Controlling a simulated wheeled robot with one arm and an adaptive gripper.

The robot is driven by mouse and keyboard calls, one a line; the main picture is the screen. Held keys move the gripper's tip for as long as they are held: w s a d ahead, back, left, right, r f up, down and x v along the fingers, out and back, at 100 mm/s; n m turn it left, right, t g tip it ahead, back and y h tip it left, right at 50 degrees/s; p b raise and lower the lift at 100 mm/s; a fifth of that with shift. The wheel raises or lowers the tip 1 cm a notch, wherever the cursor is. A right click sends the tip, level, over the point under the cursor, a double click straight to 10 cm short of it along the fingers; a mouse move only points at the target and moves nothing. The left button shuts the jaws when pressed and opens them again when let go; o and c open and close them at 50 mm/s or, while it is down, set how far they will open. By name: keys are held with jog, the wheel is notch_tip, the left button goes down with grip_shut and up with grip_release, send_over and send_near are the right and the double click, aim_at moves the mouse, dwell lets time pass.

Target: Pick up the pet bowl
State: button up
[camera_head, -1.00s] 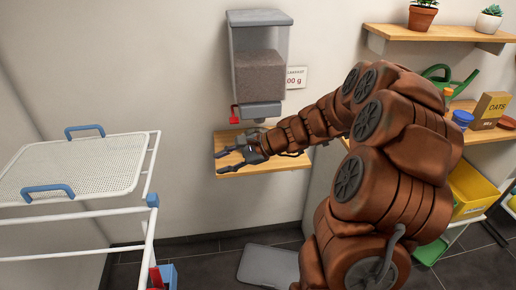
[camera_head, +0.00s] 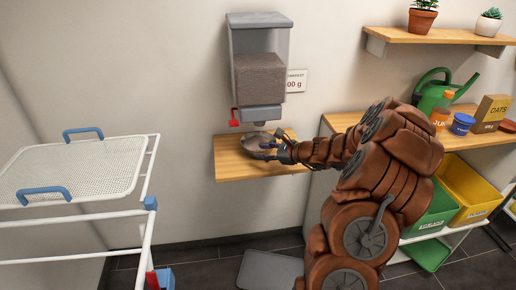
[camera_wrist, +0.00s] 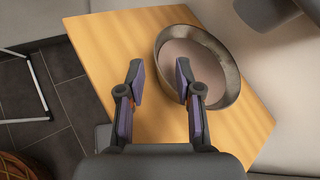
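The pet bowl (camera_head: 258,143) is a round metal bowl on the small wooden wall shelf (camera_head: 232,168), below the dispenser. In the wrist view the bowl (camera_wrist: 233,82) holds a smooth brownish fill. My gripper (camera_head: 284,150) is at the bowl's right side in the head view. In the wrist view my gripper (camera_wrist: 160,78) is open. Its right finger overlaps the bowl's inside and its left finger is outside, with the rim showing between them. I cannot tell how deep the fingers are or whether they touch the bowl.
A food dispenser (camera_head: 260,75) with a red lever (camera_head: 234,117) hangs close above the shelf. A white rack (camera_head: 75,170) stands at left. A side shelf (camera_head: 480,138) at right carries a watering can (camera_head: 435,95), a juice bottle (camera_head: 441,115) and an oats box (camera_head: 491,112).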

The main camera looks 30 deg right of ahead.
aim_at(255, 152)
jog(key=x, duration=0.4)
grip_shut()
dwell(0.4)
